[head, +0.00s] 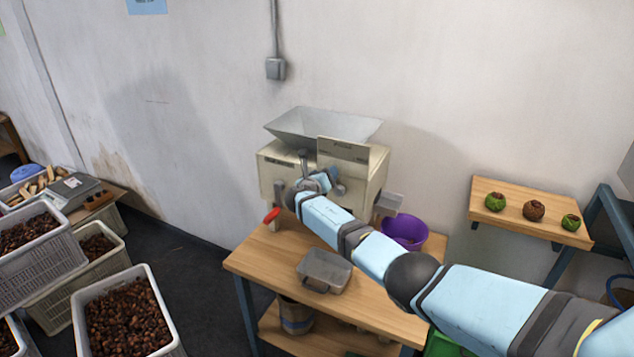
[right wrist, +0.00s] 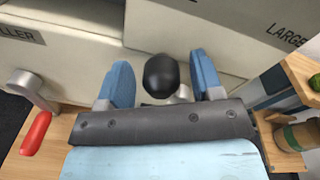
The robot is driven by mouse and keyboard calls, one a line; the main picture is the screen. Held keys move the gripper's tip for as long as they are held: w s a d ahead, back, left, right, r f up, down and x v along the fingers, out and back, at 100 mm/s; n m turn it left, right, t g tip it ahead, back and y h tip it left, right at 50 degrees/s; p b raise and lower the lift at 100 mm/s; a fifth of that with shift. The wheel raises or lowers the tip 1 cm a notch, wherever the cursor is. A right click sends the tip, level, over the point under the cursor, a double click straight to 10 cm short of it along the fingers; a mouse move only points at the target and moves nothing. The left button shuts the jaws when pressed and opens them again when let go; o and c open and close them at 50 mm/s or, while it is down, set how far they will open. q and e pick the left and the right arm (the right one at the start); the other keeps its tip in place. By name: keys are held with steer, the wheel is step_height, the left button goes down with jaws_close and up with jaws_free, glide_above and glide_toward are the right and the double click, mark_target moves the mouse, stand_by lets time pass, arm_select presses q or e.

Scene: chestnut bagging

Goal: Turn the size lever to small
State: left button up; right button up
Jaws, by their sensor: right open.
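The cream machine (head: 270,175) with a grey hopper (head: 310,124) stands on a wooden table against the wall. In the right wrist view, a lever's round black knob (right wrist: 164,76) on a pale metal stem stands in front of the machine. My right gripper (right wrist: 163,88) is open, with one blue finger on each side of the knob and a visible gap on both sides. A "LARGE" label (right wrist: 287,32) is on the machine to the right; a "SMALL" label is not in view. In the head view my right gripper (head: 324,180) is at the machine's front, and the arm hides part of it. My left gripper is not in view.
A crank with a red handle (right wrist: 36,133) sits left of the gripper. A grey metal tray (head: 325,271) and a purple bucket (head: 404,229) are near the machine. A wall shelf (head: 510,214) with fruit is at right. Crates of chestnuts (head: 150,275) stand at left.

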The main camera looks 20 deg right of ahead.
steer(key=v, duration=1.3)
steer(key=shift+s, duration=0.2)
steer(key=shift+a, duration=0.15)
